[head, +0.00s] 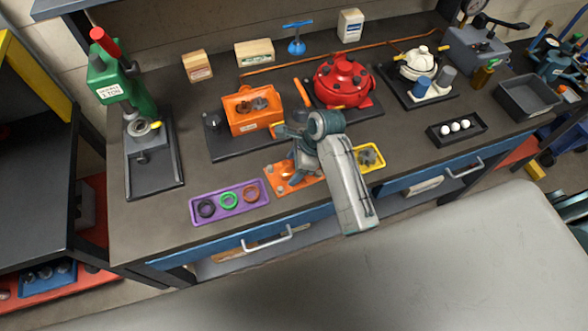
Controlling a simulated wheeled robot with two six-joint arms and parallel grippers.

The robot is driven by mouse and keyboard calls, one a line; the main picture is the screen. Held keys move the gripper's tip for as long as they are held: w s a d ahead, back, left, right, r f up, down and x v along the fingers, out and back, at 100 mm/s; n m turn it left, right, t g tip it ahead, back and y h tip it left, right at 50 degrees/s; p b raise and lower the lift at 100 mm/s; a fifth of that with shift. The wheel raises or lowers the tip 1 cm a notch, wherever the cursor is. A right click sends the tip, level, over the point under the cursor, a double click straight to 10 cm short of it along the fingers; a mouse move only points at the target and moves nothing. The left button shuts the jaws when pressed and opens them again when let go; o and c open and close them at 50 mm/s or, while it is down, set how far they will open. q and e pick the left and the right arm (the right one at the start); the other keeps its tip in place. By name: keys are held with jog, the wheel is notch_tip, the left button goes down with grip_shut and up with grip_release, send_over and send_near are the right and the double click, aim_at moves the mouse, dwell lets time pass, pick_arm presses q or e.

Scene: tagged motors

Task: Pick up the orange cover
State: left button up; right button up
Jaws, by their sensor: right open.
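A flat orange cover (272,188) lies near the front edge of the workbench, between a purple tray and a yellow tray. My right gripper (288,178) is open over the cover, and the arm hides part of it. I cannot tell whether the fingers touch the cover. An orange motor housing (241,120) with its inside exposed stands on a dark base behind. My left gripper is not in view.
The purple tray (196,219) holds three rings. The yellow tray (380,166) is partly behind my arm. A red motor (343,88) and a white motor (419,66) stand farther back. A green press (107,82) stands left. Bare bench lies left of the purple tray.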

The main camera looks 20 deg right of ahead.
grip_shut()
jog(key=shift+r, duration=0.1)
dwell(0.4)
